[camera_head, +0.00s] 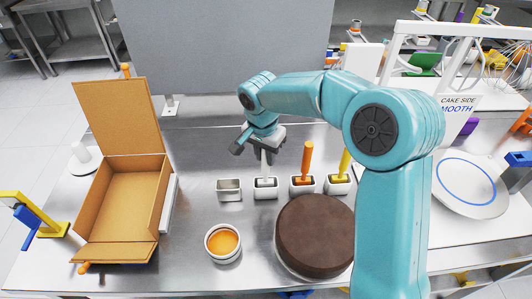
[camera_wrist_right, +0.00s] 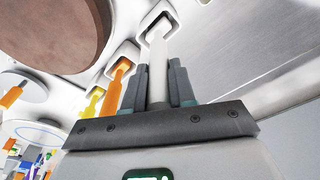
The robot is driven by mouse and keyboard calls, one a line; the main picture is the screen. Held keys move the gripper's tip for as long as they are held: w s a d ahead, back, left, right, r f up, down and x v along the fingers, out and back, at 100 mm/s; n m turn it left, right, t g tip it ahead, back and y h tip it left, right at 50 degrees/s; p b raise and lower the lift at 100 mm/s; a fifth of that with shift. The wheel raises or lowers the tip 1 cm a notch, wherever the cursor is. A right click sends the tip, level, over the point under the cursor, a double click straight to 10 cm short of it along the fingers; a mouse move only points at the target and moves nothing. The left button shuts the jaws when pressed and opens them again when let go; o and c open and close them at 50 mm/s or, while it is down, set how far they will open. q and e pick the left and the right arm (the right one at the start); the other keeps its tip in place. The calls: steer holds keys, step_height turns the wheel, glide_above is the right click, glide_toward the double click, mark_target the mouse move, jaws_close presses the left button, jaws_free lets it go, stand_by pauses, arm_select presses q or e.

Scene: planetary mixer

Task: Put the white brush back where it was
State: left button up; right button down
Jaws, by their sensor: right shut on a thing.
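My right gripper (camera_head: 263,149) is shut on the upright handle of the white brush (camera_head: 264,168). In the right wrist view, the gripper's two fingers (camera_wrist_right: 158,72) stand on either side of the white handle (camera_wrist_right: 158,50). The brush's lower end reaches into a small white holder (camera_head: 266,190), also visible in the wrist view (camera_wrist_right: 166,13). Whether it rests on the bottom is hidden. The holder stands in a row between an empty metal-looking one (camera_head: 229,190) and one with an orange brush (camera_head: 307,160). My left gripper is not in view.
A yellow-handled brush (camera_head: 345,164) stands in the rightmost holder. A brown cake (camera_head: 315,235) and a bowl of orange filling (camera_head: 222,243) are in front. An open cardboard box (camera_head: 120,210) lies left. Steel table is clear between box and holders.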

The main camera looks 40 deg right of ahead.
steer(key=c, duration=0.9)
jaws_free()
steer(key=shift+w+d+f, duration=0.1)
steer(key=shift+f, duration=0.05)
steer(key=shift+c, duration=0.2)
steer(key=shift+r+p, duration=0.35)
steer(key=shift+r, duration=0.45)
steer(key=r, duration=0.6)
steer(key=a+r, duration=0.1)
steer(key=r, duration=0.3)
steer(key=shift+s+a, duration=0.1)
steer(key=shift+s, duration=0.15)
steer(key=shift+s+a+r, duration=0.1)
steer(key=shift+s+r, duration=0.05)
steer(key=shift+r, duration=0.25)
steer(key=shift+f, duration=0.1)
